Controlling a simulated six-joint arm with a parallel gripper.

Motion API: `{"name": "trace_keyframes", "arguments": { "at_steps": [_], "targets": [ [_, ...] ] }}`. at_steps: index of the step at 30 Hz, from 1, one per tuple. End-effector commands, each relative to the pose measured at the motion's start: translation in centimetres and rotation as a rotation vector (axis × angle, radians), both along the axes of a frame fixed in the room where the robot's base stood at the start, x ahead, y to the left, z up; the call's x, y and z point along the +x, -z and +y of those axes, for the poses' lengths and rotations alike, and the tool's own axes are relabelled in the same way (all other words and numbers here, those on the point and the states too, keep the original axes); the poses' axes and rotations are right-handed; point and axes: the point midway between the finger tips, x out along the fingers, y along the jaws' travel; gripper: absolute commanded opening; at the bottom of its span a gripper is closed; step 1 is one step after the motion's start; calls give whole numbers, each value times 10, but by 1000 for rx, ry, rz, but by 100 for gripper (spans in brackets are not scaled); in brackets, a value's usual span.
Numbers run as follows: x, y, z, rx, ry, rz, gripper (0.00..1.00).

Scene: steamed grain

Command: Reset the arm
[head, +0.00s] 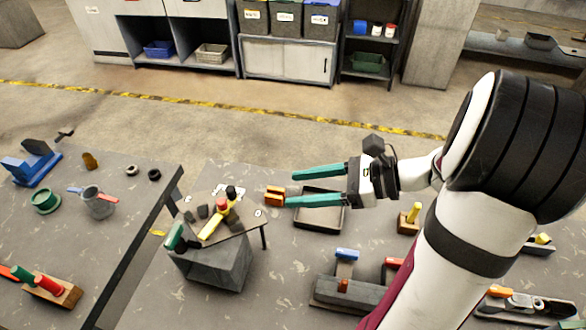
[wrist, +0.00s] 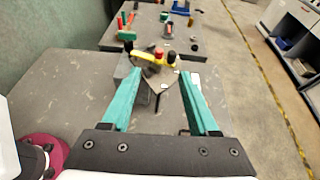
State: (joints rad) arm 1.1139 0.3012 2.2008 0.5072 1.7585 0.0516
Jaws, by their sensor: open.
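My gripper (head: 292,187) is open, with its two long teal fingers apart and pointing left in the head view. Nothing is between the fingers.
A grey block (head: 225,265) sits under the stand. A mug (head: 97,203), a green ring (head: 45,201) and a blue fixture (head: 32,162) lie on the left table. A wooden block with a yellow peg (head: 409,220) and a dark rack (head: 345,295) stand near my arm. Shelving is at the back.

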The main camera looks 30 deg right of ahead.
Motion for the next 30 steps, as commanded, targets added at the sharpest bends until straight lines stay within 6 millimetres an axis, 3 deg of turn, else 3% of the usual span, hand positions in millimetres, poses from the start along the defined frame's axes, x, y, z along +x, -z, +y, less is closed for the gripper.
{"name": "trace_keyframes", "arguments": {
  "at_steps": [5, 8, 10, 12, 13, 15, 19, 30],
  "targets": [
    [-1, -1, 11, -26, -45, 5, 61],
    [-13, -1, 65, -166, -278, 18, 61],
    [-41, 2, 116, -355, -565, 10, 61],
    [-79, 9, 151, -570, -864, -32, 61],
    [-94, 12, 159, -661, -984, -61, 61],
    [-122, 19, 166, -860, -1223, -144, 61],
    [-146, 25, 162, -1111, -1490, -288, 61],
    [-149, 26, 159, -1184, -1558, -333, 61]
  ]
}}
